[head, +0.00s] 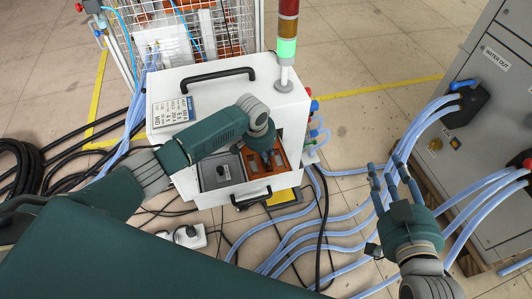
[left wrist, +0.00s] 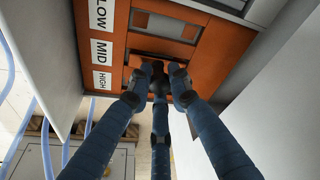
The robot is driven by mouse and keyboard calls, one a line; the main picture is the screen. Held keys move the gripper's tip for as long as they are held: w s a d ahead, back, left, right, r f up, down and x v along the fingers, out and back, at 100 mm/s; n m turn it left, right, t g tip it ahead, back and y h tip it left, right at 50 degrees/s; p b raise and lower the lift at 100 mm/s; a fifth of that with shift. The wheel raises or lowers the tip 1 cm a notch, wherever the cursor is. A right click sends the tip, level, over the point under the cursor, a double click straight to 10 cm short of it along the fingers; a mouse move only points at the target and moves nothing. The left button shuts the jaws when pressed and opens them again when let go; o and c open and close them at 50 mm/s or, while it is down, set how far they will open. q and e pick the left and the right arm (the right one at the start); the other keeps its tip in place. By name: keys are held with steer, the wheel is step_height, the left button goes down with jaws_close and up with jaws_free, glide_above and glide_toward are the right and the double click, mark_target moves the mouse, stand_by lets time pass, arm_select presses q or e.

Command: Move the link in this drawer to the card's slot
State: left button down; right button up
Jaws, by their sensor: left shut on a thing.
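The open drawer (head: 280,163) at the front of the white heater box (head: 190,75) has an orange panel. In the left wrist view the panel (left wrist: 119,35) carries white labels LOW (left wrist: 99,14), MID (left wrist: 102,52) and HIGH (left wrist: 103,80) beside its slots. The card (head: 174,112) on top of the box reads MID. My left gripper (head: 265,155) is down at the panel, its fingertips (left wrist: 161,78) close together around the MID and HIGH rows. It is shut on the link, which the fingers mostly hide. My right gripper (head: 387,172) is open and empty, away from the box.
A grey compartment (head: 220,172) sits beside the orange panel. A black handle (head: 252,199) is on the drawer front. A lit green signal lamp (head: 286,50) stands on the box. Blue hoses (head: 300,235) cross the floor to a grey cabinet (head: 485,110) near my right gripper.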

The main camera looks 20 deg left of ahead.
arm_select(q)
steer(key=shift+f, duration=0.25)
steer(key=c, duration=1.5)
jaws_free()
steer(key=shift+o, duration=0.5)
steer(key=o, duration=0.4)
